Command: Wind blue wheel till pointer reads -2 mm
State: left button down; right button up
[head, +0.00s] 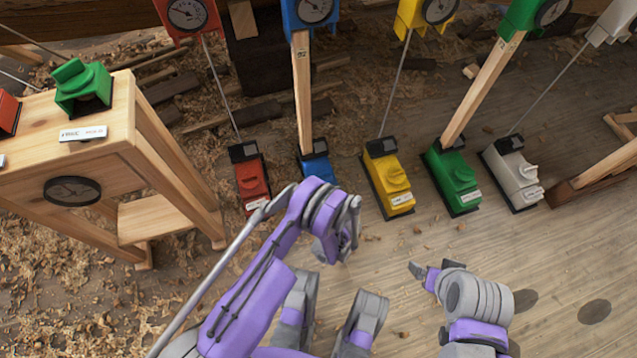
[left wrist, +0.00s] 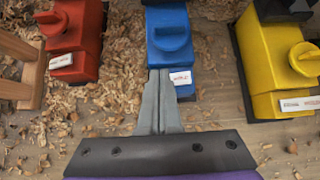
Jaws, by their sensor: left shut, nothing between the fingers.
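The blue wheel (left wrist: 171,38) is a round knob with a raised grip bar on top of a blue box (left wrist: 168,62) with a white label. In the head view the blue box (head: 317,168) stands on the floor, partly hidden by my left arm. A wooden post rises from it to the blue gauge (head: 313,10), cut by the top edge; its pointer reading is too small to tell. My left gripper (left wrist: 160,74) is shut and empty, its fingertips just below the wheel in the left wrist view; contact cannot be told. My right gripper (head: 418,270) is low, away from the boxes.
A red box (head: 252,182) stands left of the blue one and a yellow box (head: 388,178) right of it. Green (head: 453,178) and white (head: 513,172) boxes stand farther right. A wooden stand (head: 110,150) is at left. Shavings litter the floor.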

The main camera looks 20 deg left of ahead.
pick_arm(q)
jog(key=b, duration=0.3)
send_near(323, 178)
jog(key=f, duration=0.1)
jog(key=a+f, duration=0.1)
jog(key=f, duration=0.1)
jog(key=s+a+f, duration=0.1)
jog(key=shift+f, duration=0.15)
jog(key=shift+w+a, duration=0.3)
jog(key=shift+w, duration=0.25)
jog(key=shift+w+a, duration=0.3)
jog(key=shift+w, duration=0.25)
jog(key=shift+w+a+r, duration=0.25)
jog(key=shift+w+a, duration=0.05)
jog(key=shift+w, duration=0.2)
pick_arm(e)
jog(key=x, duration=0.3)
jog(key=shift+s+f, duration=0.1)
jog(key=shift+s, duration=0.2)
pick_arm(q)
jog(key=shift+a, duration=0.15)
pick_arm(e)
jog(key=shift+d, duration=0.1)
